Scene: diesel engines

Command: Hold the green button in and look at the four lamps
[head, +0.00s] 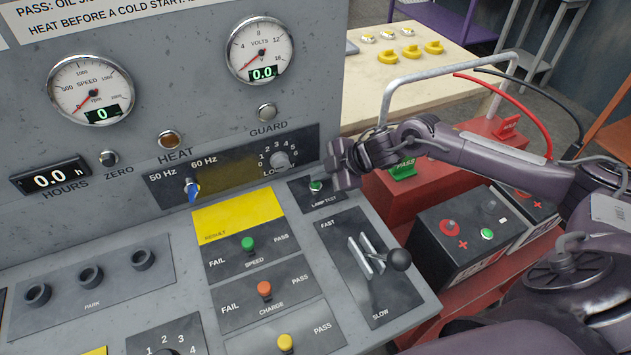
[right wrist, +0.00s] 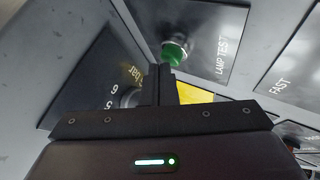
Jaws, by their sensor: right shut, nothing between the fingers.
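The green button (head: 316,186) sits on a dark plate marked LAMP TEST on the grey console. It also shows in the right wrist view (right wrist: 175,52), just beyond my fingertips. My right gripper (head: 335,170) is shut and empty, right beside the button. I cannot tell whether it touches the button or whether the button is pressed in. An amber-brown round fitting (head: 170,140) above HEAT and a grey one (head: 267,112) above GUARD look like lamps and look unlit. I cannot pick out a set of four lamps for certain. My left gripper is not in view.
A lever with a black knob (head: 398,258) stands right of the button. A blue switch (head: 192,189) and a load knob (head: 279,159) are on the console. Green, orange and yellow pieces sit in front. A battery (head: 450,255) and a red box are at the right.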

